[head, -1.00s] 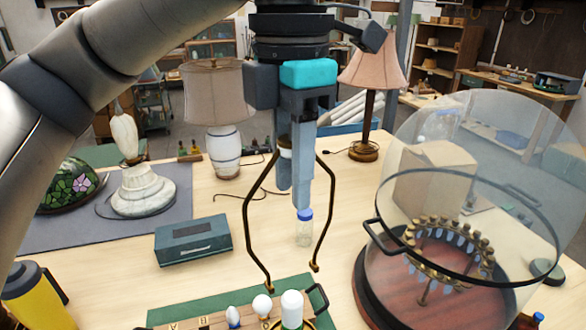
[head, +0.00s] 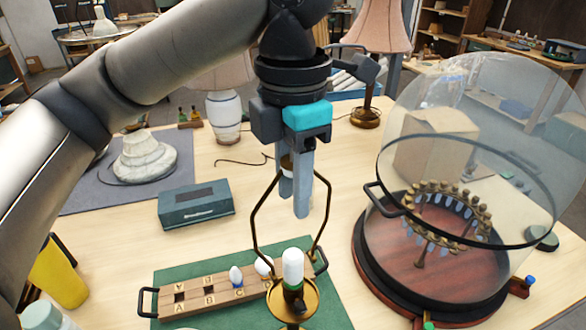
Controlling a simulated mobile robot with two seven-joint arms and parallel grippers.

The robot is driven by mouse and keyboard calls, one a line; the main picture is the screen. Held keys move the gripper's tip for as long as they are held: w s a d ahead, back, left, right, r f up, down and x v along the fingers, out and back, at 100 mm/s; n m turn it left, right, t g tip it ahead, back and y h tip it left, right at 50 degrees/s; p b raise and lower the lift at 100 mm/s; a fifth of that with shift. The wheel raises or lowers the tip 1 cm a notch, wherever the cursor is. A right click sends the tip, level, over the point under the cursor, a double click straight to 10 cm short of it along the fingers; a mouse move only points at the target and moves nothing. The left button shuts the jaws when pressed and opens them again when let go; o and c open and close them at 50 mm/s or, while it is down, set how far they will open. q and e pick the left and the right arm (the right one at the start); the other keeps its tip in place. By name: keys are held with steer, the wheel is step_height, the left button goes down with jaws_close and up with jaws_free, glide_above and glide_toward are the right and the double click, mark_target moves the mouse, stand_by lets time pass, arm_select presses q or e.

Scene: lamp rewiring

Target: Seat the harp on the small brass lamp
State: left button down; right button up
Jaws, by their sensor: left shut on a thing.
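My left gripper (head: 294,200) points down near the middle of the head view. It is shut on the top of the harp (head: 254,215), a thin brass wire loop with its two legs hanging down. The small brass lamp (head: 291,301) stands below at the bottom edge, with a white bulb (head: 292,267) upright in it. The harp's legs come down on either side of the bulb in the picture. The lower leg ends are around the height of the bulb, and I cannot tell whether they touch the lamp. The lamp's base is cut off. My right gripper is not in view.
A lettered wooden tray (head: 196,303) with small bulbs lies on a green mat (head: 190,268). A glass dome (head: 470,110) over a round wooden base (head: 375,262) stands at the right.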

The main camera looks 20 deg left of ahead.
mark_target(293, 253)
arm_select(q)
step_height(293, 253, down, 5)
steer(key=shift+f+b, duration=0.1)
steer(key=shift+b, duration=1.1)
step_height(293, 253, down, 2)
steer(key=b, duration=0.2)
steer(key=shift+b, duration=0.35)
steer(key=shift+f, duration=1)
steer(key=shift+p, duration=0.3)
